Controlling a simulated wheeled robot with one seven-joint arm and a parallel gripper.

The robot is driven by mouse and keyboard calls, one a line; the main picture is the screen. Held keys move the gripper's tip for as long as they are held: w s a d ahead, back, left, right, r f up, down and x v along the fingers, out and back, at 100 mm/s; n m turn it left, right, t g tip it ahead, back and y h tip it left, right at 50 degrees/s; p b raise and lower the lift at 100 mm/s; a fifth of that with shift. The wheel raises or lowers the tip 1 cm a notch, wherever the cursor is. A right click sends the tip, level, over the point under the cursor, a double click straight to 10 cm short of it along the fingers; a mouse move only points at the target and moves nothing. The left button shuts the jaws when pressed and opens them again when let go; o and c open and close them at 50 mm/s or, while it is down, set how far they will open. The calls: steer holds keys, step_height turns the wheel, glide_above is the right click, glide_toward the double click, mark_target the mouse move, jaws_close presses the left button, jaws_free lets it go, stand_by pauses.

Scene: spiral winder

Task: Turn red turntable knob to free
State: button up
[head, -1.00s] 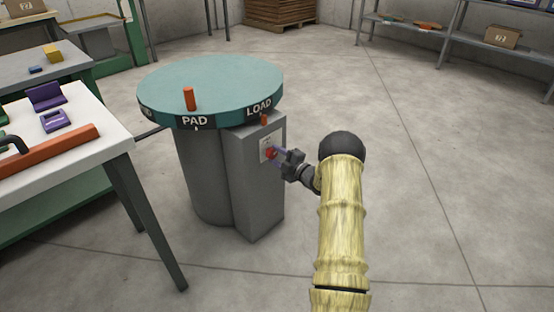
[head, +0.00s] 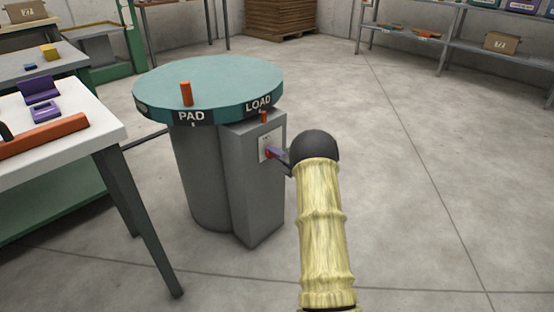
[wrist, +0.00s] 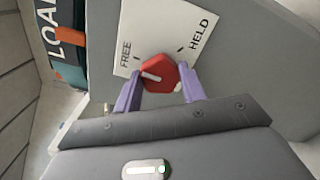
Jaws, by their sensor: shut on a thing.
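The red turntable knob (wrist: 160,73) sits on a white plate (wrist: 198,22) marked FREE and HELD. In the wrist view the knob's white line lies on its left side, toward the FREE word. My gripper (wrist: 158,80) has a purple finger on each side of the knob and is shut on it. In the head view the knob is mostly hidden by my gripper (head: 276,153) at the grey box (head: 252,190). The green turntable (head: 225,75), with PAD and LOAD labels on its rim, stands above that box.
An orange peg (head: 186,93) stands on the turntable, and a small orange pointer (head: 264,117) is at the LOAD label. A white-topped table (head: 95,120) with purple and orange parts stands at the left. The floor to the right is clear.

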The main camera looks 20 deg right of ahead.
steer(key=shift+s+f+n, duration=0.1)
steer(key=shift+f+n, duration=0.05)
steer(key=shift+n, duration=0.45)
steer(key=o, duration=1)
steer(key=shift+c, duration=0.2)
steer(key=p+v, duration=0.5)
steer(key=v, duration=1.2)
steer(key=shift+s, duration=0.15)
steer(key=shift+r, duration=0.2)
